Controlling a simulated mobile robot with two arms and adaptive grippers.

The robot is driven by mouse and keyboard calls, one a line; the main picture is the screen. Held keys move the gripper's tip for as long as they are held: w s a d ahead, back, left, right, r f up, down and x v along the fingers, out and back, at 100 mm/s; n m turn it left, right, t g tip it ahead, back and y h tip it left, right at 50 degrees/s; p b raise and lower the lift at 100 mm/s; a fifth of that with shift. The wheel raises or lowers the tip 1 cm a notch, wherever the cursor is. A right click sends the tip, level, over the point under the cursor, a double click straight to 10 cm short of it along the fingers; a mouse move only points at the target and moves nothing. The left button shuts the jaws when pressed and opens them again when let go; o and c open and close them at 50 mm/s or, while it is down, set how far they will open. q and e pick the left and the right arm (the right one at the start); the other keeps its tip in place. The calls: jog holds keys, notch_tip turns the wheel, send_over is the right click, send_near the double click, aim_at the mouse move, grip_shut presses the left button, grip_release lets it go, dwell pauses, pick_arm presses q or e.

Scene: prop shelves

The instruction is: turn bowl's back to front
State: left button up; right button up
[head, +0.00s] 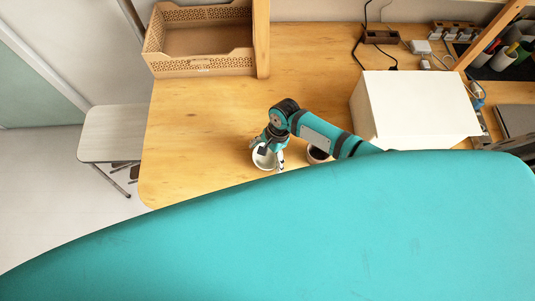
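A small white bowl (262,161) stands on the wooden table, near its front left part. My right gripper (268,151) is over the bowl, its arm coming in from the right. Its fingers are spread apart, one at the bowl's upper left and one at its right side. I cannot tell whether they press on the bowl or only stand beside it. The gripper hides part of the bowl's rim. Which side of the bowl is its back cannot be made out. My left gripper is not in view.
A dark-filled cup (316,156) stands right of the bowl, partly behind my forearm. A white box (415,105) is farther right. A perforated cardboard tray (203,64) is at the back left, beside a wooden post (262,40). The table (200,125) is clear left of the bowl.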

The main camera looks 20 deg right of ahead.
jog(key=v, duration=1.2)
